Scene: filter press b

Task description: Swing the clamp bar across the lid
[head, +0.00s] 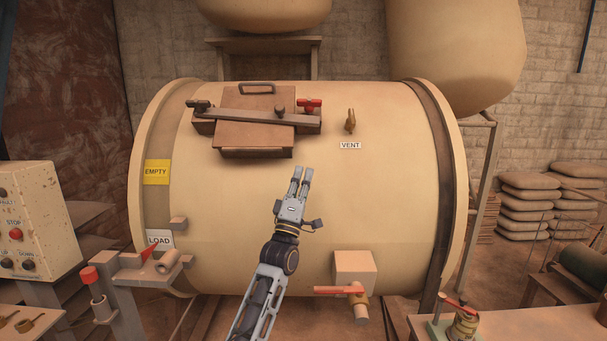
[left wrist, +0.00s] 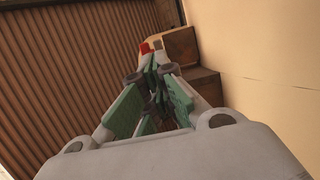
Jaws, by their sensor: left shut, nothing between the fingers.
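The clamp bar (head: 235,113) is a long dark grey bar on top of the cream drum. It lies across the brown lid (head: 257,133), from a dark knob at its left end to the red handle (head: 310,105) near its right end. A small round knob (head: 279,110) stands on the bar. My left gripper (head: 302,172) is shut and empty, in front of the drum, below and right of the lid, apart from the bar. In the left wrist view its fingers (left wrist: 153,68) point towards a small red part (left wrist: 145,47) and brown blocks (left wrist: 180,46). My right gripper is out of view.
The vent lever (head: 350,121) stands right of the lid. A box with a red-handled valve (head: 340,290) sits low on the drum. A bracket with a red lever (head: 149,252) is at left, beside a control box (head: 35,225). Stacked sacks (head: 525,205) lie at right.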

